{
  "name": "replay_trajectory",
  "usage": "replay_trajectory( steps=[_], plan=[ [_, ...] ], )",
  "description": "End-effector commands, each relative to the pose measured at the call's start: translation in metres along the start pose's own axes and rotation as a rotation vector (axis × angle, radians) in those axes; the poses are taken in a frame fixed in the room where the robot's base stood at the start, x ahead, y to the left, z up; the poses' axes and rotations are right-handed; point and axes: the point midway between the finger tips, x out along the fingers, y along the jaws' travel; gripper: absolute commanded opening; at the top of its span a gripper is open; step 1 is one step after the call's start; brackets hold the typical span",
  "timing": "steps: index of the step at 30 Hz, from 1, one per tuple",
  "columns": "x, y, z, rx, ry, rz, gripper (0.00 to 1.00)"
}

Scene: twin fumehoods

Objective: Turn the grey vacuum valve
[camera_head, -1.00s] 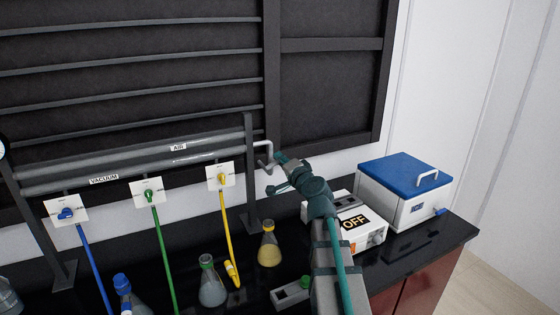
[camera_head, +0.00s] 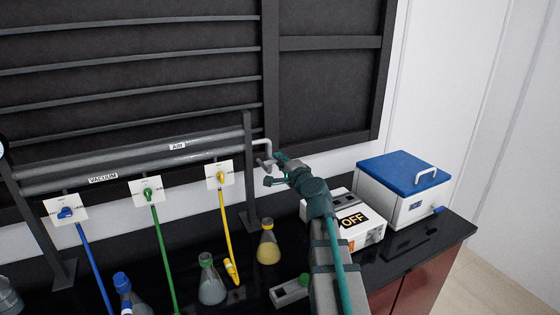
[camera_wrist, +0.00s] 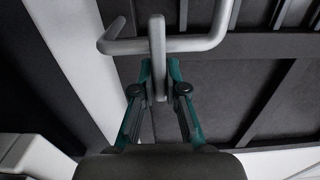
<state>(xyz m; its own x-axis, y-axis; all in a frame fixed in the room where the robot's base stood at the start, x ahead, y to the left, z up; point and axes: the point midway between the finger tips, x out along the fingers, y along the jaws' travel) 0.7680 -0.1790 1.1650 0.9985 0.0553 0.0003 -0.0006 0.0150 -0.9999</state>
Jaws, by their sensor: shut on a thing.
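The grey vacuum valve is a flat grey lever (camera_wrist: 157,40) on a bent light-grey pipe (camera_wrist: 205,40) in the wrist view. In the head view, the pipe (camera_head: 264,142) comes off the right end of the grey rail, and the lever is small and partly hidden at its lower end. My gripper (camera_wrist: 160,70) has teal fingers, one on each side of the lever's lower end, and is shut on it. In the head view, my gripper (camera_head: 273,170) reaches the lever from the right. The exact finger contact is hard to see.
Blue (camera_head: 66,213), green (camera_head: 148,194) and yellow (camera_head: 221,177) valves with hoses sit left on the rail. Flasks (camera_head: 211,285) stand on the black bench below. A white box marked OFF (camera_head: 369,238) and a blue-lidded box (camera_head: 405,168) stand right of my arm.

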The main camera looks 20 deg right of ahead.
Motion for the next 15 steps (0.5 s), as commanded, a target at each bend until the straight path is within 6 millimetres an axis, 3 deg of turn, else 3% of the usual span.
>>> replay_trajectory(
  steps=[5,6,9,15],
  plan=[
    [-0.0003,0.0005,0.0001,0.003,0.000,0.000,0.00],
    [-0.0003,0.0005,0.0001,0.003,0.000,0.000,0.18],
    [-0.0003,0.0005,0.0001,0.002,0.000,0.000,0.35],
    [-0.0002,0.0003,0.0001,0.001,0.000,0.000,0.38]
  ],
)
